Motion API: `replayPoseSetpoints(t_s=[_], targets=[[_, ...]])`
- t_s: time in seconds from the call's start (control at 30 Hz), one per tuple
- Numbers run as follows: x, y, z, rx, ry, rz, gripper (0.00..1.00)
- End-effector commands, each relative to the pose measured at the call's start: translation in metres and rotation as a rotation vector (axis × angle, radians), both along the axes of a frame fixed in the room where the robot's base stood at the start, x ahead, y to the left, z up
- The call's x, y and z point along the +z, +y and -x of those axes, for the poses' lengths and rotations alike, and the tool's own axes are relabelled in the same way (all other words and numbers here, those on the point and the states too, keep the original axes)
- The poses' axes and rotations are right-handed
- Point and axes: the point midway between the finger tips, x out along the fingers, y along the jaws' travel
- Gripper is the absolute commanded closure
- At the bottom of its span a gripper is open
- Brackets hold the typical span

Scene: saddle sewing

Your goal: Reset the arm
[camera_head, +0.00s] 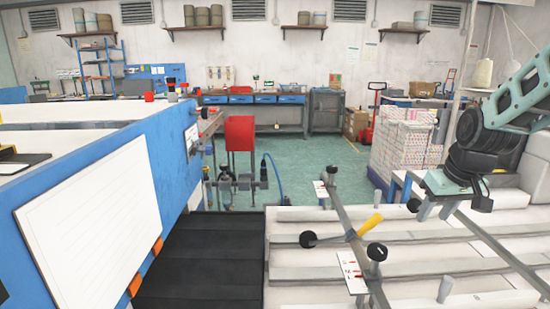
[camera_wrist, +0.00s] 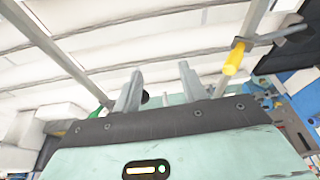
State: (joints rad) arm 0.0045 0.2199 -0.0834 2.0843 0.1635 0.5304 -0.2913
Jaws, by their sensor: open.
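My gripper (camera_head: 438,208) hangs at the right of the head view, above the white slatted feed table (camera_head: 420,255). Its two grey fingers stand apart with nothing between them; the wrist view also shows my gripper (camera_wrist: 160,80) open and empty. A yellow handle (camera_head: 370,225) sits on the grey bar assembly to the left of my gripper and apart from it. The yellow handle also shows in the wrist view (camera_wrist: 234,60), to the right of the fingers.
The grey bar (camera_head: 345,220) with black knobs (camera_head: 308,239) crosses the feed table, and another bar (camera_head: 500,250) runs below my gripper. A blue machine with a white panel (camera_head: 100,230) stands at the left. Stacked paper (camera_head: 403,143) stands behind. Green floor (camera_head: 310,165) is open at the back.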

Motion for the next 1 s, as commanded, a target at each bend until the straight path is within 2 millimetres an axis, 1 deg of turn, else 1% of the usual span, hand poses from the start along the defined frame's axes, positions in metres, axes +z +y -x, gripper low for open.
replayPoseSetpoints(t_s=[0.03,0.17,0.3,0.53,0.57,0.6,0.63,0.77,0.8,0.87,0.9,1.0], targets=[[-0.004,0.003,0.014,-0.006,0.009,0.001,0.58],[-0.017,0.01,0.052,-0.03,0.034,0.003,0.58],[-0.031,0.016,0.096,-0.052,0.058,0.008,0.58],[-0.053,0.024,0.165,-0.08,0.092,0.019,0.58],[-0.05,0.039,0.163,-0.036,0.096,0.017,0.58],[-0.049,0.054,0.166,0.007,0.107,0.015,0.58],[-0.048,0.065,0.169,0.038,0.117,0.015,0.58],[-0.043,0.111,0.191,0.183,0.158,0.019,0.58],[-0.042,0.125,0.2,0.231,0.172,0.022,0.58],[-0.039,0.145,0.215,0.304,0.194,0.03,0.58],[-0.038,0.158,0.227,0.355,0.208,0.036,0.58],[-0.034,0.184,0.256,0.471,0.242,0.055,0.58]])
